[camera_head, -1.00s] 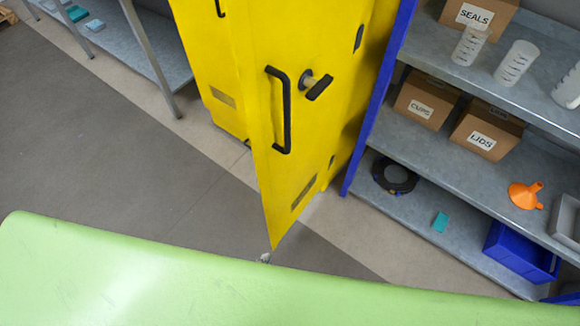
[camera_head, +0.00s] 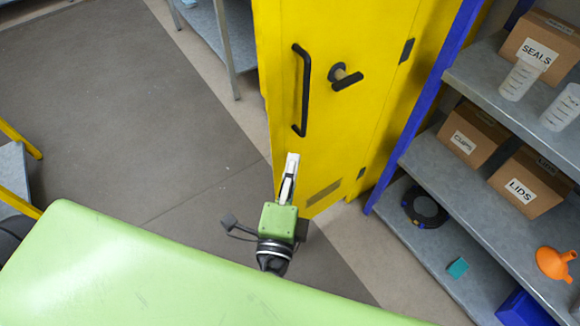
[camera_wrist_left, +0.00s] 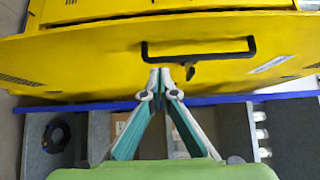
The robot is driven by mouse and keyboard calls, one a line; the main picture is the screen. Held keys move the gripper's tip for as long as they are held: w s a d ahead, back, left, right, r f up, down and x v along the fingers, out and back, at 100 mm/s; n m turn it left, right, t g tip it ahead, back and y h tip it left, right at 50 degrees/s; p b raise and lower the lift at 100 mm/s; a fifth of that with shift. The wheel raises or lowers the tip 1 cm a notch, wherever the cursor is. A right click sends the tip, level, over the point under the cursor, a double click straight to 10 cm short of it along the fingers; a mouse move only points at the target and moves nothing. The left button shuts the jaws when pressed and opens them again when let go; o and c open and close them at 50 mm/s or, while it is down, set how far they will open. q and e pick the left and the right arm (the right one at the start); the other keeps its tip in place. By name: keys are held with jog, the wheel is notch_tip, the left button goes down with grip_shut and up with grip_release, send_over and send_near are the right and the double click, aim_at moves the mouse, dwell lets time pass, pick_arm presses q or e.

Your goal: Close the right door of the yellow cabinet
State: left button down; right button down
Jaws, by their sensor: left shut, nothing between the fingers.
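The right door (camera_head: 335,130) of the yellow cabinet fills the upper middle of the head view. It has a long black bar handle (camera_head: 301,90), a black lever (camera_head: 345,78) and hinges along its right edge. It seems to stand open, but how far is hard to tell. My left gripper (camera_head: 292,160) is shut and empty, its tips pointing at the door just below the bar handle. In the wrist view the closed tips (camera_wrist_left: 164,74) are close to the door (camera_wrist_left: 90,60) by the handle (camera_wrist_left: 200,52); contact is unclear. My right gripper is not in view.
A metal table leg (camera_head: 226,50) stands left of the door. The grey floor (camera_head: 110,110) at left is mostly clear.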

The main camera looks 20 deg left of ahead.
aim_at(289, 120)
pick_arm(q)
jog(key=w+a+p, duration=0.1)
jog(key=w, duration=0.1)
jog(key=w+a+p, duration=0.1)
jog(key=w, duration=0.2)
jog(key=w+a+p, duration=0.1)
jog(key=w, duration=0.1)
jog(key=shift+w+a+r+p, duration=0.1)
jog(key=shift+w+p, duration=0.2)
jog(key=shift+w, duration=0.1)
jog(key=shift+w+a, duration=0.2)
jog(key=shift+a, duration=0.1)
jog(key=shift+a, duration=0.1)
